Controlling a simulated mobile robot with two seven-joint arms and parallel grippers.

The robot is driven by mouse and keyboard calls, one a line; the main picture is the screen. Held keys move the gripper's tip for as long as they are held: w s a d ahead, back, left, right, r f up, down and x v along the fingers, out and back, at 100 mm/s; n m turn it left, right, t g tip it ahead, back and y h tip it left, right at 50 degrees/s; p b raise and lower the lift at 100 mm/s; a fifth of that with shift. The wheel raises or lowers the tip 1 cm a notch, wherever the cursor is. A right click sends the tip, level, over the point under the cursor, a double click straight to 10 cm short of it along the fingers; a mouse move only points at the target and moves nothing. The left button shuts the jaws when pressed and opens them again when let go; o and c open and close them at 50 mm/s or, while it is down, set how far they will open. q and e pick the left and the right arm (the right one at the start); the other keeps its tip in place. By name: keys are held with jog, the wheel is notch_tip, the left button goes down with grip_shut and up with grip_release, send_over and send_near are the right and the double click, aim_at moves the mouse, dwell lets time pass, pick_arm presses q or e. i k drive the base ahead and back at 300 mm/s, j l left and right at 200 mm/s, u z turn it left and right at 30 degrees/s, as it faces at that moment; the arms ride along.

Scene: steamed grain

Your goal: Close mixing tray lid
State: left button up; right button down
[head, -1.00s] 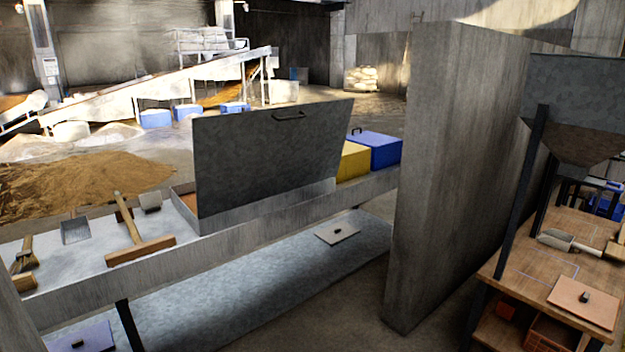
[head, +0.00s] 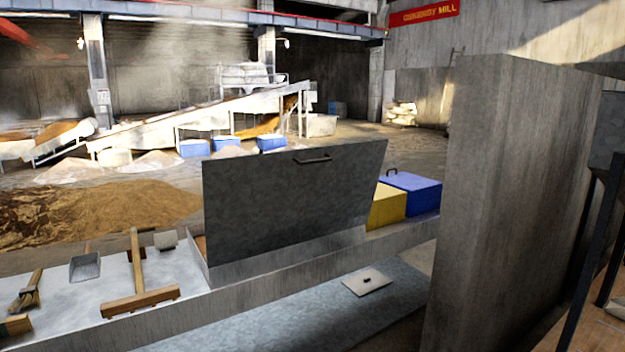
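The mixing tray lid (head: 290,205) is a large grey metal panel that stands raised, almost upright, on the long bench. A dark handle (head: 312,158) sits near its top edge. The mixing tray (head: 300,262) is a low metal box under and behind the lid, and only its front rim and left side show. A little brown content shows at its left end. The lid hides the rest of the inside. Neither of my grippers is in view.
Left of the tray lie a wooden rake (head: 140,290), a metal scoop (head: 85,267) and brushes (head: 27,292). Yellow (head: 388,206) and blue (head: 411,193) boxes stand to the right. A flat lid (head: 367,281) lies on the lower shelf. A concrete wall (head: 510,200) blocks the right side.

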aim_at(255, 204)
jog(key=i+j, duration=0.2)
jog(key=i, duration=0.3)
jog(key=i+j+u, duration=0.1)
jog(key=i, duration=0.4)
jog(key=j, duration=0.1)
